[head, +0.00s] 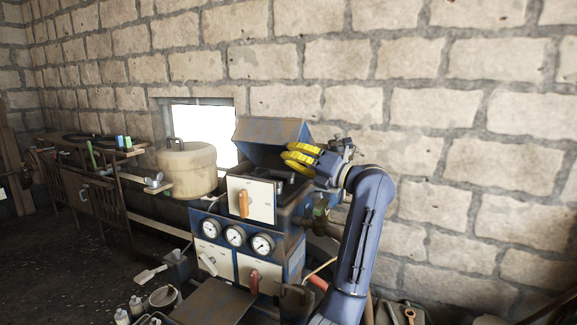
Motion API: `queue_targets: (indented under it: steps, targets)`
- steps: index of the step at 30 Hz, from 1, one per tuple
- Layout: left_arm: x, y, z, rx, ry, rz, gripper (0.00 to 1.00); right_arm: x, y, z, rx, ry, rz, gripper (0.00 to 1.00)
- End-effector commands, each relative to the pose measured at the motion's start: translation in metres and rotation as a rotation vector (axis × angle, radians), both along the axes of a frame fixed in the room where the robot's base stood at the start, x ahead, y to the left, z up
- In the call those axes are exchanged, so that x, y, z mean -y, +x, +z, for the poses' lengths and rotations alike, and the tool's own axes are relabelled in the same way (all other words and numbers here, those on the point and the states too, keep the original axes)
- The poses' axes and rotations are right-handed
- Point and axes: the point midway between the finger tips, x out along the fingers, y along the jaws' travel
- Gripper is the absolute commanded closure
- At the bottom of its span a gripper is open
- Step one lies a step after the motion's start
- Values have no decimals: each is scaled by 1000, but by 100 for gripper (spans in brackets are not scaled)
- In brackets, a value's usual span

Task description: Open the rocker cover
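The engine unit (246,235) is a blue box with cream panels, gauges and orange and red levers. On its top a blue, rust-marked cover (270,133), which looks like the rocker cover, stands raised and tilted up, with a dark opening below it. My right gripper is out of view.
A cluttered bench (92,150) is at far left. A stone wall rises close behind. Bottles (136,305) and a bowl (164,296) lie low in front.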

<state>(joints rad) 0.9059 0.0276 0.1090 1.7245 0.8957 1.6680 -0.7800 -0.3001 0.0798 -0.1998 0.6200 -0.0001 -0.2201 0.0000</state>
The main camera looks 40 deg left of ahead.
Motion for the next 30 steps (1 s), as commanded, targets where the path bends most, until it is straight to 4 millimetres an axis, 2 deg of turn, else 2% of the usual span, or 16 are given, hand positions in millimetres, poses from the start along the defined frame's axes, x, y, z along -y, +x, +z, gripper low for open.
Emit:
queue_targets:
  steps: [3,10,25,30]
  targets:
    - [-4,14,19,-83,-31,-3,100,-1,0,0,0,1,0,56]
    - [-10,34,39,-204,-68,-3,100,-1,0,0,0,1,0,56]
    - [-11,38,42,-231,-75,-3,100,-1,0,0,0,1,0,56]
    - [-1,39,41,-231,-75,-4,100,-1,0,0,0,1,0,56]
